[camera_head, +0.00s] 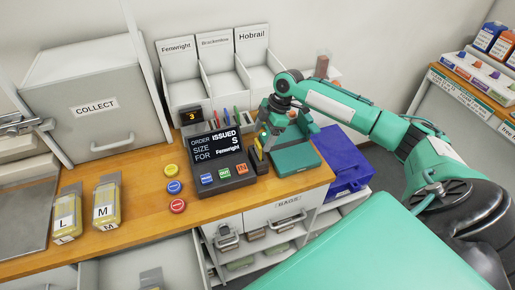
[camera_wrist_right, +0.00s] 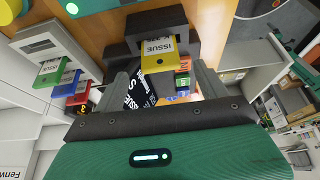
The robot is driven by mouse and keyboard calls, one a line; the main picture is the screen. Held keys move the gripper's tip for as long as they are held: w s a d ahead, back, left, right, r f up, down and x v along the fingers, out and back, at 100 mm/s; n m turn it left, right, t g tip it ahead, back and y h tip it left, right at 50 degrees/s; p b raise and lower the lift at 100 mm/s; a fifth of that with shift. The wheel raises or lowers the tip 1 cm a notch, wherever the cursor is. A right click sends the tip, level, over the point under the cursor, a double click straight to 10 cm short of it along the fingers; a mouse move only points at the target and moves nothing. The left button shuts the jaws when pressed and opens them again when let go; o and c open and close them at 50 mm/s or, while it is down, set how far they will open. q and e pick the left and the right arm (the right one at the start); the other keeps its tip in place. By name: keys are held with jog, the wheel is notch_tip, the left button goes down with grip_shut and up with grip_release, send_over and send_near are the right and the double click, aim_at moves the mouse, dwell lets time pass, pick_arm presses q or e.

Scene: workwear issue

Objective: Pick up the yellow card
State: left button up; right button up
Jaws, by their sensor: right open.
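The yellow card (camera_wrist_right: 158,55), marked ISSUE, stands in a dark holder (camera_wrist_right: 158,22) in the right wrist view. In the head view it is a thin yellow strip (camera_head: 258,148) beside the order terminal, partly hidden by my gripper. My right gripper (camera_head: 263,142) is over the holder, pointing down. In the wrist view its two fingers (camera_wrist_right: 166,78) are apart, with the card's end showing between and just beyond them. I cannot tell whether either finger touches the card. My left gripper is not in view.
The order terminal (camera_head: 220,160) with lit buttons stands close by on the left. Green (camera_wrist_right: 50,75), blue (camera_wrist_right: 70,88) and red (camera_wrist_right: 79,100) cards sit in a rack nearby. Yellow packs (camera_head: 106,205) stand at left.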

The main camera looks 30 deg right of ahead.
aim_at(258, 147)
jog(key=shift+p+x, duration=0.65)
jog(key=shift+x, duration=0.15)
jog(key=p+x, duration=0.1)
jog(key=x, duration=0.2)
jog(key=shift+d+f+p, duration=0.1)
jog(key=shift+f+p, duration=0.15)
jog(key=shift+p, duration=0.15)
jog(key=shift+f, duration=0.4)
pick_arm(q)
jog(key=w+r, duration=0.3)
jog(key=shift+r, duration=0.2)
pick_arm(e)
jog(key=c, duration=1.1)
jog(key=shift+c, duration=0.2)
